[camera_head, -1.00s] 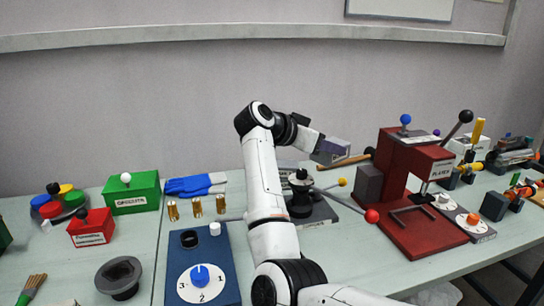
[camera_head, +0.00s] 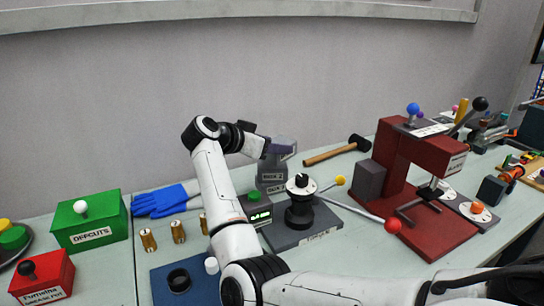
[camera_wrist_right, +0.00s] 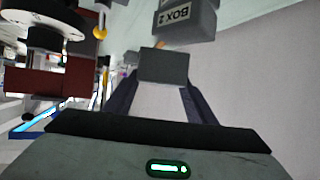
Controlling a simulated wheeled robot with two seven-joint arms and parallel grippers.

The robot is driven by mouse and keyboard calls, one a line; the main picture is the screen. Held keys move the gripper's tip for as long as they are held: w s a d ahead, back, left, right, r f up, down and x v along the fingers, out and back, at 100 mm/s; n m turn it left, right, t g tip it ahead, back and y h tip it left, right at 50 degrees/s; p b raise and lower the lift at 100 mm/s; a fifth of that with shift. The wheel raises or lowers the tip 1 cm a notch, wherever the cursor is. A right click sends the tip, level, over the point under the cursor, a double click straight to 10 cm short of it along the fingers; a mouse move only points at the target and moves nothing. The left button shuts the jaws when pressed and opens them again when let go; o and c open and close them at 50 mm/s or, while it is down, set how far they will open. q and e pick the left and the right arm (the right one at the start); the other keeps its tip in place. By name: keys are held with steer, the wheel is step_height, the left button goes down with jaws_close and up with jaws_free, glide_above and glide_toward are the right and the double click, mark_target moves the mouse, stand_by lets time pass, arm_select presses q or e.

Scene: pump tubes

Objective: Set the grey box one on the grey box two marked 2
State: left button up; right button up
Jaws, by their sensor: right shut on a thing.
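The grey box two (camera_head: 271,186), marked BOX 2, stands at the back of the table, left of the black pump; it also shows at the top of the right wrist view (camera_wrist_right: 186,22), its label upside down. My right gripper (camera_head: 283,152) is over or just beside it in the head view. In the wrist view its fingers are shut on a small grey box (camera_wrist_right: 163,66), the grey box one, and a gap shows between the two boxes there. The held box cannot be made out clearly in the head view. My left gripper is not in view.
A black pump (camera_head: 300,210) with a yellow-tipped lever stands right of box two. A mallet (camera_head: 330,153) and a red press (camera_head: 410,165) are to the right; blue gloves (camera_head: 160,202) and brass cylinders (camera_head: 178,232) to the left.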

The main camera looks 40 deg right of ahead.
mark_target(273, 157)
step_height(273, 157, down, 3)
steer(key=shift+f, duration=0.2)
steer(key=shift+f, duration=0.1)
steer(key=o, duration=1.1)
steer(key=shift+f, duration=0.1)
steer(key=v, duration=0.7)
steer(key=shift+a+r, duration=0.25)
steer(key=shift+r, duration=0.05)
